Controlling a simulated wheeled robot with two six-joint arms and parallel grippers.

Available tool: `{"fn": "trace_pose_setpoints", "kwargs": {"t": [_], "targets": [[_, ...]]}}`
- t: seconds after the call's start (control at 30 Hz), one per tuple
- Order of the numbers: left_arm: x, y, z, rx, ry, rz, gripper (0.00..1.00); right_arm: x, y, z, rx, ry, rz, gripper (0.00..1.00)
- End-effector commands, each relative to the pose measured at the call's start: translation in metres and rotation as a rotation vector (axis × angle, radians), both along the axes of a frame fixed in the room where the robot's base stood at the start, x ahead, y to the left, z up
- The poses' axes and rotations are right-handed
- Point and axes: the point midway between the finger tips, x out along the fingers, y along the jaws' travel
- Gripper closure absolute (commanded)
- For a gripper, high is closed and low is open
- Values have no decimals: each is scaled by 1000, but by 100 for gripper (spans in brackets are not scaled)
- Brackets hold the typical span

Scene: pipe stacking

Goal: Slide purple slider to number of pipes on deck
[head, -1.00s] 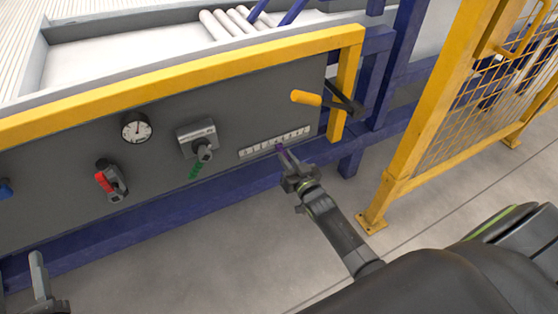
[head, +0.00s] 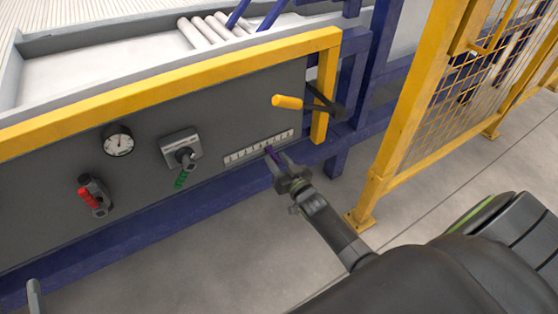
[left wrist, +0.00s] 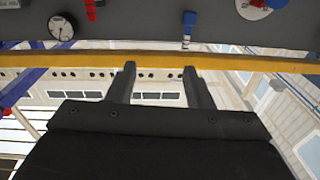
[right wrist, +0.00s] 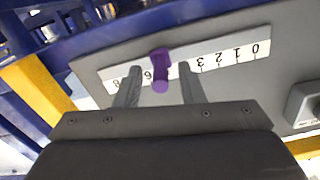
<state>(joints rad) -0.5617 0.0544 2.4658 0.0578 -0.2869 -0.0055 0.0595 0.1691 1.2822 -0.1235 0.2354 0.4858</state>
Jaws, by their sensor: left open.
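The purple slider (right wrist: 160,68) sits on a white number scale (right wrist: 226,54) that reads upside down in the right wrist view. It covers the scale just beside the 6, on the side toward 3. My right gripper (right wrist: 159,82) is open, with one finger on each side of the slider and small gaps between. The scale (head: 240,156) also shows on the grey panel in the head view, with my right gripper (head: 275,162) at it. Several pale pipes (head: 205,30) lie on the deck (head: 110,65). My left gripper (left wrist: 163,82) is open and empty in the left wrist view.
A yellow mesh fence (head: 440,90) stands at the right. The floor before the panel is clear.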

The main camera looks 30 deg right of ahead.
Motion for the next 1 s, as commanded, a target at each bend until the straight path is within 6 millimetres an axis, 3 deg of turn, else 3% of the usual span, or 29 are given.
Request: {"fn": "trace_pose_setpoints", "kwargs": {"t": [0.17,0.47,0.77,1.0], "targets": [[0,0,-2,-5,18,-1,53,-3,0,0,0,0,0,64],[-11,-1,-50,-67,279,-5,53,-26,-1,1,0,0,0,64],[-37,-8,-98,-135,567,-21,53,-55,-2,1,0,1,-1,64],[-68,-17,-132,-187,798,-41,53,-81,-3,1,0,1,-1,64]]}}
